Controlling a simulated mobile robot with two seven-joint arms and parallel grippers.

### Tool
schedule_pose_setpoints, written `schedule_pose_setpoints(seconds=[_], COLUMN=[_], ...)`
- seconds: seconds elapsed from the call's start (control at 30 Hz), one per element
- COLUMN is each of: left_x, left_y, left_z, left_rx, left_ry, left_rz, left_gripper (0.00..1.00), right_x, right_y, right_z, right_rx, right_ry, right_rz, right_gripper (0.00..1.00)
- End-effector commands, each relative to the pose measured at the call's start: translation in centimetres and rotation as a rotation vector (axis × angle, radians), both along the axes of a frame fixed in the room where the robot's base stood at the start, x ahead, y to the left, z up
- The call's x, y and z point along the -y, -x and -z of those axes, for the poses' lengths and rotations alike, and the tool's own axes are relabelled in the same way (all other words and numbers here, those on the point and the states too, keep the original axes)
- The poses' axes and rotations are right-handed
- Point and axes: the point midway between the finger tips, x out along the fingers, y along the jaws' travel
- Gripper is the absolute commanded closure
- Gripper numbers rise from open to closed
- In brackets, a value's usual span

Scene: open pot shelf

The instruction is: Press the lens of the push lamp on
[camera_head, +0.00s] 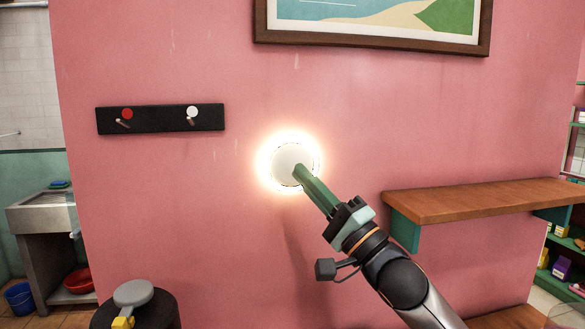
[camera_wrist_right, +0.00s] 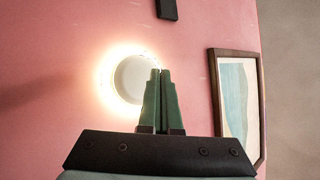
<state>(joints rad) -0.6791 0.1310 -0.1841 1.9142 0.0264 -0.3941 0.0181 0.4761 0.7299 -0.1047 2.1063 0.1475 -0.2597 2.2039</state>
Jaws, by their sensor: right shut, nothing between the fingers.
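The push lamp (camera_head: 287,162) is a round white lens on the pink wall with a bright warm glow around its rim; it is lit. It also shows in the right wrist view (camera_wrist_right: 130,80). My right gripper (camera_head: 298,170) is shut and empty, its green fingers together. Its fingertips overlap the right part of the lens in both views; I cannot tell whether they touch it. My left gripper is not in view.
A black hook rack (camera_head: 160,118) is on the wall to the left, and a framed picture (camera_head: 370,20) hangs above. A wooden shelf (camera_head: 480,202) juts out at the right. A dark round stool (camera_head: 150,310) with a grey-topped object stands at lower left.

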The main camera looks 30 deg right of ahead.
Motion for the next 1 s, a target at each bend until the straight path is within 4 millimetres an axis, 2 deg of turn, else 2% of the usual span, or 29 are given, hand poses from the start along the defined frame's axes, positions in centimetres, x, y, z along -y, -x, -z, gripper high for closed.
schedule_pose_setpoints(seconds=[0.3, 0.47, 1.0], left_x=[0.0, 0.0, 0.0], left_y=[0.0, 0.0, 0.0], left_z=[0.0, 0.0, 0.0], left_rx=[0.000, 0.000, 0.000], left_ry=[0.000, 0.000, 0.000], left_rz=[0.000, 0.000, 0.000], left_gripper=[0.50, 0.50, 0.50], right_x=[-0.8, -1.1, -1.1], right_y=[3.2, 4.3, 4.5], right_z=[0.0, 0.0, 0.0], right_rx=[0.000, 0.000, 0.001], right_ry=[-0.002, 0.000, 0.001], right_rz=[-0.001, 0.000, 0.000], right_gripper=[1.00, 1.00, 1.00])
